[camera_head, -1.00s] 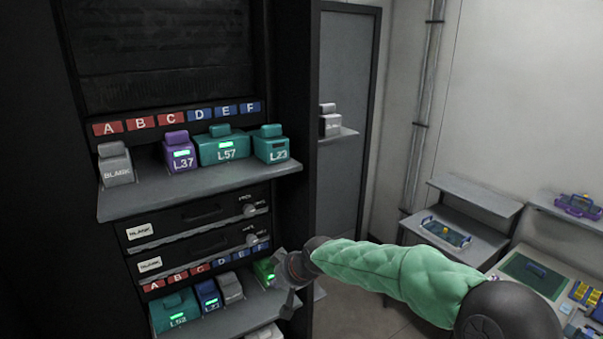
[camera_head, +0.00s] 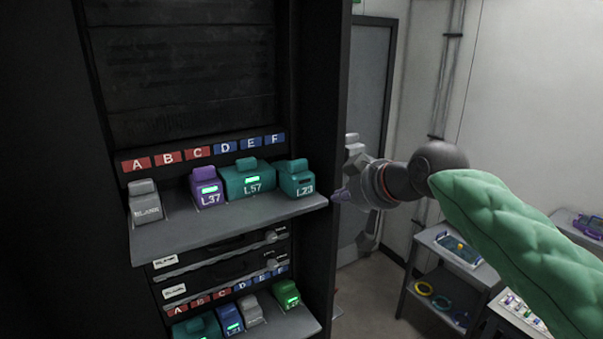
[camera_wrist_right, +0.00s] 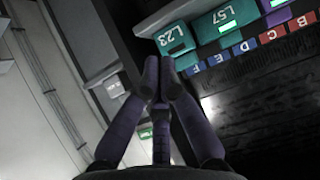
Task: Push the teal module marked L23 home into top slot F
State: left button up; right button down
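The teal module L23 (camera_head: 296,179) stands upright at the right end of the upper shelf, below the blue E and F labels (camera_head: 276,140). No lit strip shows on its face. My right gripper (camera_head: 338,196) is just right of the shelf's end, pointing left towards L23, apart from it in the head view. In the right wrist view, its purple fingertips (camera_wrist_right: 160,66) are together with nothing between them, and L23 (camera_wrist_right: 175,38) appears upside down just beyond them. My left gripper is not in view.
Left of L23 on the upper shelf (camera_head: 225,222) stand teal L57 (camera_head: 247,182) and purple L37 (camera_head: 207,188), both lit green, and a grey blank (camera_head: 145,203). The dark cabinet side (camera_head: 318,120) rises behind the shelf's right end. A lower shelf holds several modules.

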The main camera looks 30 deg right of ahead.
aim_at(305, 182)
jog(key=shift+w+a+f+p, duration=0.15)
jog(key=shift+w+f+p, duration=0.4)
jog(key=shift+w, duration=1.75)
jog(key=shift+w+a+f+p, duration=0.3)
jog(key=shift+w+p, duration=0.45)
jog(key=shift+w, duration=1.5)
jog(key=shift+w+a+f+p, duration=0.1)
jog(key=shift+w+f+p, duration=0.5)
jog(key=shift+w, duration=1.7)
jog(key=shift+w+a+r+p, duration=0.15)
jog(key=shift+w+p, duration=1.15)
jog(key=shift+w, duration=1.25)
jog(key=shift+s, duration=0.15)
jog(key=shift+s+b, duration=0.75)
jog(key=shift+b, duration=0.05)
jog(key=shift+s+d+b, duration=0.2)
jog(key=shift+s+b, duration=0.95)
jog(key=shift+s, duration=0.65)
jog(key=shift+s+d+b, duration=0.1)
jog(key=shift+s+b, duration=0.55)
jog(key=shift+s, duration=0.7)
